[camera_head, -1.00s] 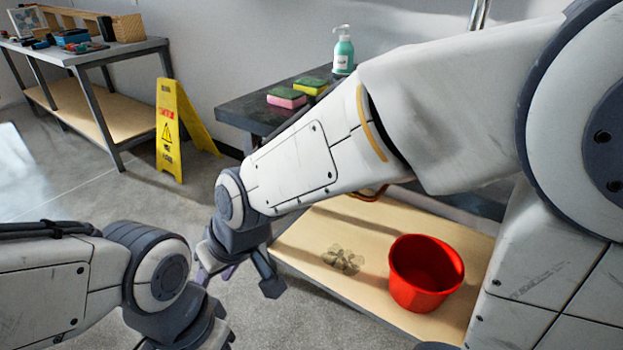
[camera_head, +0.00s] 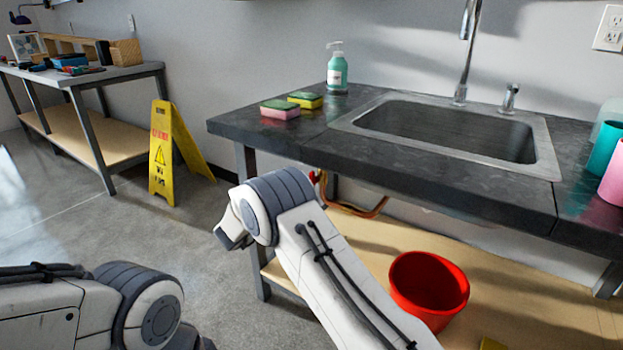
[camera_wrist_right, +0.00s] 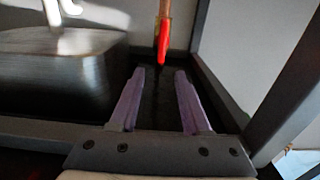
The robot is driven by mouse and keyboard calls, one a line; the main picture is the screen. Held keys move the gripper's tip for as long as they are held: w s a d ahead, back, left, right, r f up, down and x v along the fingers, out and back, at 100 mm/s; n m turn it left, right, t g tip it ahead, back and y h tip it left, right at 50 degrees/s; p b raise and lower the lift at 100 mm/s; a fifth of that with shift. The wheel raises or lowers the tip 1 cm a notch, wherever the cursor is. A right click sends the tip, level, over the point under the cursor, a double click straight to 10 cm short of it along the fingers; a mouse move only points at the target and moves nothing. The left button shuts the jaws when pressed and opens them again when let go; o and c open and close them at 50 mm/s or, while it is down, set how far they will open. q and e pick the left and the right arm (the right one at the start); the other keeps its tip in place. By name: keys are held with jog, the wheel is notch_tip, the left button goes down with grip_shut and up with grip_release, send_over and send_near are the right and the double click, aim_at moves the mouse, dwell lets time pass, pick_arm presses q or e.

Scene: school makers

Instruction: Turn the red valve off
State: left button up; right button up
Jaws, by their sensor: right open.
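The red valve shows as a small red piece (camera_head: 314,177) at the copper pipe (camera_head: 377,209) under the front of the dark sink counter, partly hidden by my right arm. In the right wrist view its red handle (camera_wrist_right: 163,42) hangs at the end of a copper pipe (camera_wrist_right: 166,8). My right gripper (camera_wrist_right: 160,82) is open and empty, with purple fingers. The handle lies just beyond the fingertips, roughly in line with the gap between them, and I see no contact. In the head view the right fingers are hidden. My left arm is at lower left, its fingers out of view.
The sink counter (camera_head: 440,183) overhangs a wooden shelf (camera_head: 530,290) with a red bucket (camera_head: 430,290). A dark table leg (camera_head: 250,210) stands near the valve. A yellow wet-floor sign (camera_head: 168,155) stands to the left. Floor between sign and counter is open.

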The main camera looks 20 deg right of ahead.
jog(key=b+x, duration=0.3)
jog(key=x, duration=0.6)
jog(key=shift+w+d, duration=0.2)
grip_shut()
